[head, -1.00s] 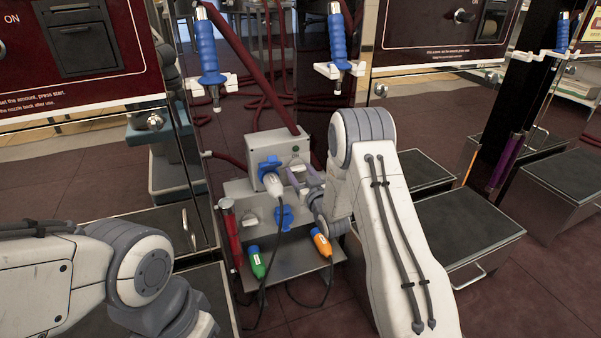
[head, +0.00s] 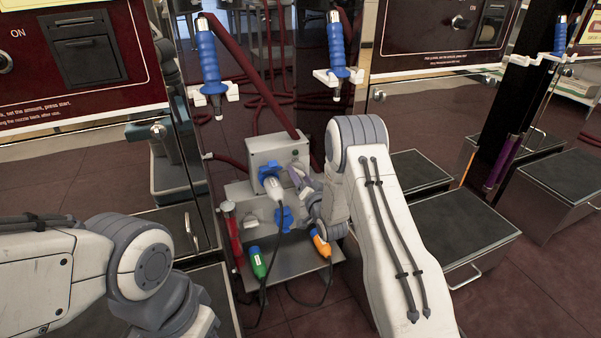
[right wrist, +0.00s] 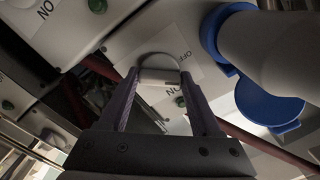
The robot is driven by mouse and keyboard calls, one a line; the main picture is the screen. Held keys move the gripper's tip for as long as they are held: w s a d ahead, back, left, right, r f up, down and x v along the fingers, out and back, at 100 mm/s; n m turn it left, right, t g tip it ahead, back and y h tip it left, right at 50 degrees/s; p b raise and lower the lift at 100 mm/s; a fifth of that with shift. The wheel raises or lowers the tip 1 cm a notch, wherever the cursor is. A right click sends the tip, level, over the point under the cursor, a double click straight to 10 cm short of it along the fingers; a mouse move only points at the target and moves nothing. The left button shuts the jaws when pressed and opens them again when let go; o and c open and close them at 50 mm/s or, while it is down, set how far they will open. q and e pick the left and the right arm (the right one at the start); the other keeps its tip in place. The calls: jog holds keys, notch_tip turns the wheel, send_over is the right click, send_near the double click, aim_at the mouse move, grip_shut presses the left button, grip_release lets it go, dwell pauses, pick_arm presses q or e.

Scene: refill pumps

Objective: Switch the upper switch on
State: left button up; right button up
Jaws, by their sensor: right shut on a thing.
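The upper switch (right wrist: 160,64) is a pale knob on a light plate with OFF and ON printed beside it, seen in the right wrist view. It is on the upper grey box (head: 268,149) in the head view, where my gripper mostly hides it. My right gripper (head: 294,177) is at the right part of that box's front. In the right wrist view its two dark fingers (right wrist: 158,78) are shut on the switch, one on each side. Which position the switch is in I cannot tell. My left arm shows at lower left, but its gripper is out of view.
Green (head: 257,263) and orange (head: 321,244) connectors are below. A lower grey panel (head: 240,190) has another blue socket (head: 284,219). Blue-handled nozzles (head: 208,62) hang above.

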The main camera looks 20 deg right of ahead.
jog(key=m+p, duration=0.2)
jog(key=m, duration=0.3)
jog(key=shift+m, duration=0.3)
jog(key=shift+m+p, duration=0.8)
jog(key=shift+m, duration=1.3)
jog(key=shift+s+f, duration=0.1)
jog(key=o, duration=1.4)
jog(key=s+p, duration=0.3)
jog(key=s, duration=0.7)
jog(key=shift+s+d, duration=0.2)
